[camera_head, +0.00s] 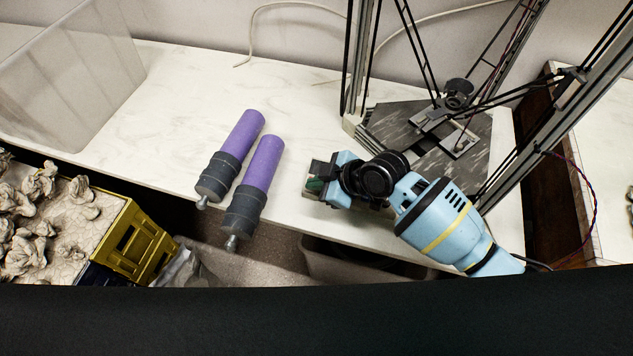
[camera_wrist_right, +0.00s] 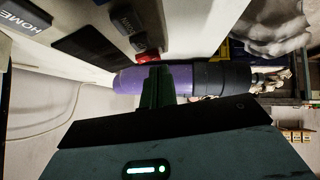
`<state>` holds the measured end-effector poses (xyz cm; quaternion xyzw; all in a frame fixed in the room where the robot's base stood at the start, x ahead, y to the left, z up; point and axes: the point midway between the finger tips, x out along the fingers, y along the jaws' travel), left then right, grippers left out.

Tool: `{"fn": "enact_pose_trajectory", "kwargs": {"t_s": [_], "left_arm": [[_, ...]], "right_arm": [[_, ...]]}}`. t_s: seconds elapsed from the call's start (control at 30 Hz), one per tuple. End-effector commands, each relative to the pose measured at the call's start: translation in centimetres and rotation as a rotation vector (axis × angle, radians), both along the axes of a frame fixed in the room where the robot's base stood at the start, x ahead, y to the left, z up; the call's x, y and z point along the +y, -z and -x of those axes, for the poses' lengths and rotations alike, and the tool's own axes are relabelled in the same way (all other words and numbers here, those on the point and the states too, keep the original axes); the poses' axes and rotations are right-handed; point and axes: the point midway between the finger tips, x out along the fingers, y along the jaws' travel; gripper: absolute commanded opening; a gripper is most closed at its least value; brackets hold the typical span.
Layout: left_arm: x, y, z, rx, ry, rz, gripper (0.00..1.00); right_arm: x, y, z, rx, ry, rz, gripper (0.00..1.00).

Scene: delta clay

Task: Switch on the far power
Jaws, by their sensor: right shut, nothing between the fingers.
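The delta clay printer (camera_head: 475,135) stands at the back right of the white table, with a dark plate between upright metal posts. My right gripper (camera_head: 314,186) is low at the front left of the printer. In the right wrist view its green fingers (camera_wrist_right: 157,88) are shut and empty. A red switch or button (camera_wrist_right: 148,58) sits right at the fingertips; I cannot tell if they touch. It is on a pale panel with a dark display (camera_wrist_right: 92,50) and labelled keys, one reading HOME (camera_wrist_right: 28,18). My left gripper is not in view.
Two purple tubes with dark grey ends (camera_head: 232,150) (camera_head: 255,185) lie left of my right gripper. A clear bin (camera_head: 75,70) stands at the far left. A yellow crate (camera_head: 135,245) holding clay lumps is at lower left.

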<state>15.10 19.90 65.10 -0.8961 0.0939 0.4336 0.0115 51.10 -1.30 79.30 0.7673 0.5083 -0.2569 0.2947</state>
Motion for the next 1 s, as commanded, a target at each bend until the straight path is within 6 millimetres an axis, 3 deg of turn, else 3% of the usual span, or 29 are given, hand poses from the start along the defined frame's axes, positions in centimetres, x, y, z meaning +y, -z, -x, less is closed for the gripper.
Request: {"fn": "enact_pose_trajectory", "kwargs": {"t_s": [0.47, 0.57, 1.0], "left_arm": [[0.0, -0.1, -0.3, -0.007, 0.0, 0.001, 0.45], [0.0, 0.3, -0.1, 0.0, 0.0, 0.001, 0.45], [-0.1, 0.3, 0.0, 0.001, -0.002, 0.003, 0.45]], "right_arm": [[-0.1, 0.8, -0.1, 0.001, 0.001, 0.0, 0.0], [-0.1, 1.7, 0.0, -0.003, 0.001, 0.002, 0.0], [-0.3, 1.5, -0.4, 0.001, 0.001, 0.007, 0.0]]}}
